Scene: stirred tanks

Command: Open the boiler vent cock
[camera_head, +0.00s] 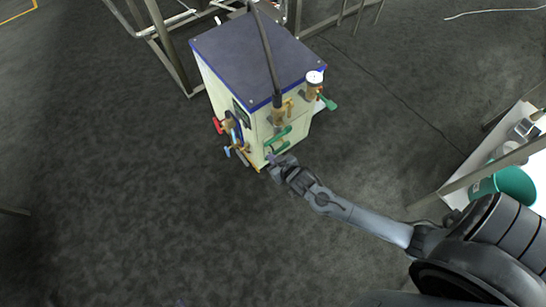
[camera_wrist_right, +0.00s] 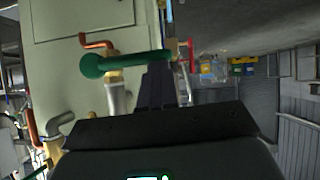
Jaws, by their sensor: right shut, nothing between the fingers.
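The boiler is a cream box (camera_head: 220,78) with a dark blue top, standing on the floor at upper middle. A cock with a long green lever (camera_head: 278,138) sits on its side facing my right arm. In the right wrist view the green lever (camera_wrist_right: 115,65) lies roughly level on a brass and grey pipe. My right gripper (camera_head: 273,160) is shut and empty beside the boiler, just below the lever. In the wrist view its dark fingers (camera_wrist_right: 158,72) overlap the lever's right end; I cannot tell if they touch. My left gripper is out of view. No label shows which cock is the vent.
Another green handle (camera_head: 326,102) sits near a round gauge (camera_head: 314,77). Red (camera_head: 217,125) and blue (camera_head: 227,151) handles stick out on the left side. A black hose (camera_head: 267,50) rises from the boiler. A green bucket (camera_head: 505,187) stands at right. Floor at left is clear.

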